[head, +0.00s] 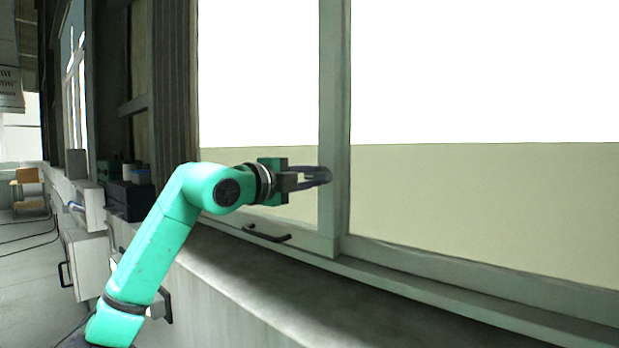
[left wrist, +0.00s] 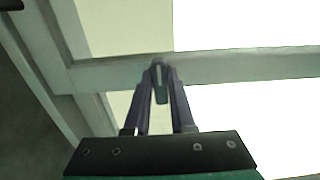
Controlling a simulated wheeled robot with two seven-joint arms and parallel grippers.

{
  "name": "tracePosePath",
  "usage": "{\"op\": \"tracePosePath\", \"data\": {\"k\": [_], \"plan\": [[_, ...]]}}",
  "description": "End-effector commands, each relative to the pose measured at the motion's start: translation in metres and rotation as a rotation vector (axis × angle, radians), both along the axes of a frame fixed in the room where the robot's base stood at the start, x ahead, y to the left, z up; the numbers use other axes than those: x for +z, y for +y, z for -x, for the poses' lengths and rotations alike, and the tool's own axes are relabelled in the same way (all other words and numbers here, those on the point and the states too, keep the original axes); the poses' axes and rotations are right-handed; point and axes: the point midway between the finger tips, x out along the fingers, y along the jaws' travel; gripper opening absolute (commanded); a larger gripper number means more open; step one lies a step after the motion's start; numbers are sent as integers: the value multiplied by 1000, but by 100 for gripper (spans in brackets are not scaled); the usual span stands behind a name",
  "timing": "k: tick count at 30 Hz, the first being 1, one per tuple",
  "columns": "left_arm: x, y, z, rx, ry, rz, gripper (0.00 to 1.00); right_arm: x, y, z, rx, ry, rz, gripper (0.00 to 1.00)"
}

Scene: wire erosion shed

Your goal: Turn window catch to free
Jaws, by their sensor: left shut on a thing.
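The window catch (left wrist: 162,90) is a small dark greenish lever on the window's upright bar, seen in the left wrist view. In that view my left gripper (left wrist: 158,72) has its two dark fingers closed together on the catch. In the head view my left gripper (head: 326,176) reaches from the left to the pale grey-green upright bar (head: 335,110), and its fingers hide the catch there. The window (head: 260,90) has a dark handle (head: 266,234) on its lower rail. My right gripper is not in view.
A concrete sill (head: 260,285) runs below the window. Dark boxes (head: 130,200) stand on the sill at the left. A pale cabinet (head: 88,262) with a dark handle is below them. A wooden chair (head: 27,184) stands far left. The sill right of my arm is clear.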

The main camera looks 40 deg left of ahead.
Motion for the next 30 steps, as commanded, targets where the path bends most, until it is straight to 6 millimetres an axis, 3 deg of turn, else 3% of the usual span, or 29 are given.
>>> {"op": "tracePosePath", "data": {"k": [2,3,4,5,13,17,20,24,30], "plan": [[0,0,0,-1,-1,3,0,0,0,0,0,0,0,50],[0,0,0,-1,-1,3,38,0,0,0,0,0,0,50],[0,0,0,-1,-1,2,49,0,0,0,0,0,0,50],[0,0,0,-1,-1,2,52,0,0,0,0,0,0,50],[0,0,0,0,-1,1,52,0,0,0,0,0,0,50],[-3,1,10,2,-3,-1,52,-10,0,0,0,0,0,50],[-8,0,32,3,-4,-3,52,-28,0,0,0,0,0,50],[-9,0,74,5,-4,-2,52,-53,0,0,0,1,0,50],[-5,-2,127,2,-3,0,52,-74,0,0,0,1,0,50]]}}
